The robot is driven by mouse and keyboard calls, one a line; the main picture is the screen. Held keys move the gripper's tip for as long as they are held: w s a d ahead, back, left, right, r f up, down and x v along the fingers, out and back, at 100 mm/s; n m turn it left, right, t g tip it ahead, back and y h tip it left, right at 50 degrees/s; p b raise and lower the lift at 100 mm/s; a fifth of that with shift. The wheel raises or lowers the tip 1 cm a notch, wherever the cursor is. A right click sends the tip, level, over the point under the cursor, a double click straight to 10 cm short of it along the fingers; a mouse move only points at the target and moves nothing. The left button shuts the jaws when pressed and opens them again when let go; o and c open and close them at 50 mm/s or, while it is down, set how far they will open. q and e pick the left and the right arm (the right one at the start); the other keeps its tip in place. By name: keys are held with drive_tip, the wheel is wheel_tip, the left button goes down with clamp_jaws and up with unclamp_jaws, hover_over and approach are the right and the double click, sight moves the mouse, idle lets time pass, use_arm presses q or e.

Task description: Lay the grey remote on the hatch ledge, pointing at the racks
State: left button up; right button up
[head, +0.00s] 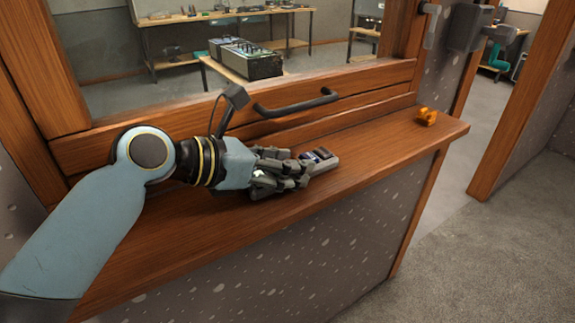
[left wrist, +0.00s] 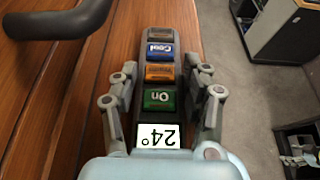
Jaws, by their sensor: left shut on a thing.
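The grey remote (left wrist: 176,46) is in my left gripper. In the left wrist view it shows a white 24° display and coloured buttons, one green "On" and one blue "Cool", with its far end pointing away from my palm. My left gripper (head: 305,168) has its fingers on both sides of the remote, low over the wooden hatch ledge (head: 215,228). In the head view only the remote's far end (head: 322,157) shows, pointing right along the ledge; the fingers hide the rest. I cannot tell whether it touches the ledge. My right gripper is not in view.
A small orange object (head: 427,116) sits near the ledge's right end. A dark bar handle (head: 297,103) runs along the hatch frame behind my gripper. Equipment on a table (head: 246,60) shows beyond the hatch opening. The ledge between the remote and the orange object is clear.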

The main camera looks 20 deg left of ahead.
use_arm(q)
drive_tip(key=shift+f, duration=0.15)
drive_tip(key=o, duration=1.3)
drive_tip(key=shift+c, duration=0.2)
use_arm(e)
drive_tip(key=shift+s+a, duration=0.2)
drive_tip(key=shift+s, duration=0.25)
use_arm(q)
drive_tip(key=shift+s+a+r, duration=0.2)
drive_tip(key=shift+s+r, duration=0.05)
drive_tip(key=v, duration=0.9)
drive_tip(key=shift+s+a+r, duration=0.1)
drive_tip(key=shift+s+a, duration=0.15)
drive_tip(key=shift+s, duration=0.05)
drive_tip(key=shift+s+a+r+p, duration=0.35)
drive_tip(key=shift+s, duration=0.15)
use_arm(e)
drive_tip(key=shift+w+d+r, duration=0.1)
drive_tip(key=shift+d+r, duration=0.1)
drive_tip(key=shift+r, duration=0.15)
